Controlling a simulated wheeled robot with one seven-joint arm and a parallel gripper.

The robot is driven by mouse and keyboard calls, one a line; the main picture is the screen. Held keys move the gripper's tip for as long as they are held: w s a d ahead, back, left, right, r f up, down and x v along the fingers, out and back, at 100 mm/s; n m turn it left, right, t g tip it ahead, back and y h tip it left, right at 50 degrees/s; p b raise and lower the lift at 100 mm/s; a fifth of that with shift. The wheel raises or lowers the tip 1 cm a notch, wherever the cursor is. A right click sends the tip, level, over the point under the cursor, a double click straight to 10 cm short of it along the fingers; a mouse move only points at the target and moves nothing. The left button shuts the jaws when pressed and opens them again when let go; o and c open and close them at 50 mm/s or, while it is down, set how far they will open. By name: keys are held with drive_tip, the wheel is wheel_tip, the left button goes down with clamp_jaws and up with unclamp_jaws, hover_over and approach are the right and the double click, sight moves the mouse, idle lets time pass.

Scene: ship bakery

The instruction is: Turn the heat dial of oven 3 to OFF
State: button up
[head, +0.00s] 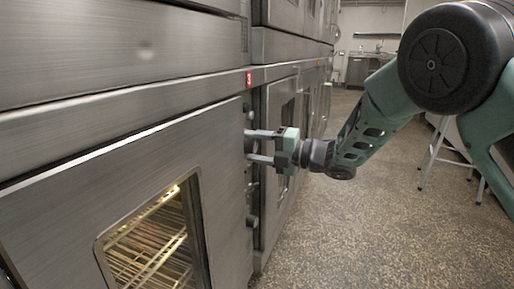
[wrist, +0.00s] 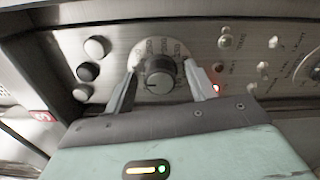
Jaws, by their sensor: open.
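The heat dial (wrist: 160,75) is a dark round knob with a pale pointer line on a light scale plate, in the middle of the wrist view. The scale lettering is too blurred to read, so I cannot tell its setting. A red tag marked 3 (wrist: 41,116) sits at the left of the panel, and it also shows in the head view (head: 248,78). My gripper (wrist: 162,78) is open, with one finger on each side of the dial. Whether the fingers touch the dial is unclear. In the head view my gripper (head: 250,146) reaches the narrow panel right of the oven door.
Round buttons (wrist: 88,72) stand left of the dial, and small switches and a lit red lamp (wrist: 215,88) stand right of it. The oven door (head: 60,220) with a lit window is at left.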

drive_tip(key=shift+d, duration=0.15)
drive_tip(key=p+v, duration=0.4)
drive_tip(key=v, duration=1.3)
drive_tip(key=s+f+m+g+h+p, duration=0.1)
drive_tip(key=s+f+m+g+h, duration=0.15)
drive_tip(key=s+m+h, duration=0.9)
drive_tip(key=s+f+m+g+h, duration=0.1)
drive_tip(key=s+m+g+h, duration=0.35)
drive_tip(key=s+m, duration=1.45)
drive_tip(key=s+r+n+p, duration=0.3)
drive_tip(key=r+n+p, duration=0.1)
drive_tip(key=r+p, duration=3.2)
drive_tip(key=shift+d+r+t+p, duration=0.15)
drive_tip(key=shift+d+t+p, duration=0.05)
drive_tip(key=shift+t+p, duration=0.2)
